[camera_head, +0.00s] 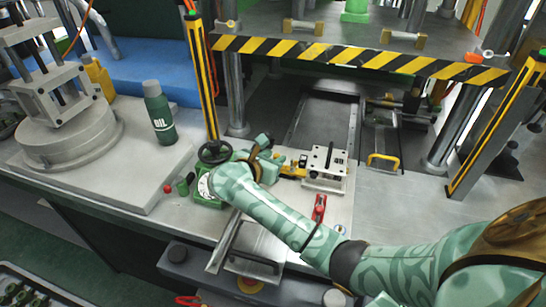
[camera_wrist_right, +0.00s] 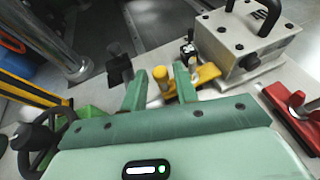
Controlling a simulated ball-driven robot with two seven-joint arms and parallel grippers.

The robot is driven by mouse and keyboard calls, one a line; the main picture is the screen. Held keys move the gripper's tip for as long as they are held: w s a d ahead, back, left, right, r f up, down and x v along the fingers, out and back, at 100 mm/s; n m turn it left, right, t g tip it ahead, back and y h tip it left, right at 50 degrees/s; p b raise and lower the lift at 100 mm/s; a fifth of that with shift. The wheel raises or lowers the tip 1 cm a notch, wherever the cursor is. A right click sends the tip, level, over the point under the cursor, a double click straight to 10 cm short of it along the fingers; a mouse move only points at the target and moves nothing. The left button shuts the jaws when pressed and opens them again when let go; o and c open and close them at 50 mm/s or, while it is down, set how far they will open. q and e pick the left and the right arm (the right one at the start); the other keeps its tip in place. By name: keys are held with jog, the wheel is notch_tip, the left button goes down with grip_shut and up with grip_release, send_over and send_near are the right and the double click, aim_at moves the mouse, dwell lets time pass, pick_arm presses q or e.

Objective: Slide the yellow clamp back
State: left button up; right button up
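The yellow clamp (camera_head: 291,173) sits against the left side of a silver mold block (camera_head: 325,165) on the metal work surface. In the right wrist view the clamp (camera_wrist_right: 207,73) has a flat yellow arm at the block and an upright yellow knob. My right gripper (camera_wrist_right: 160,88) is open, with its two green fingers on either side of the knob and gaps showing. In the head view this gripper (camera_head: 277,160) is just left of the block, and my arm partly hides the clamp. My left gripper is not in view.
A red clamp (camera_head: 319,208) stands in front of the block. A black handwheel (camera_head: 215,152) and a striped post are close on the left. A striped bar (camera_head: 350,57) crosses above. A green oil bottle (camera_head: 159,112) stands farther left.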

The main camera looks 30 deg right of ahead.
grip_shut()
jog(key=w+a+b, duration=0.2)
jog(key=b, duration=0.1)
jog(key=shift+w+f, duration=0.2)
jog(key=shift+w, duration=0.05)
jog(key=shift+r, duration=0.3)
jog(key=shift+o, duration=0.4)
grip_release()
jog(key=shift+o, duration=1.4)
jog(key=shift+w+a, duration=0.1)
jog(key=shift+a, duration=0.1)
jog(key=shift+f, duration=0.1)
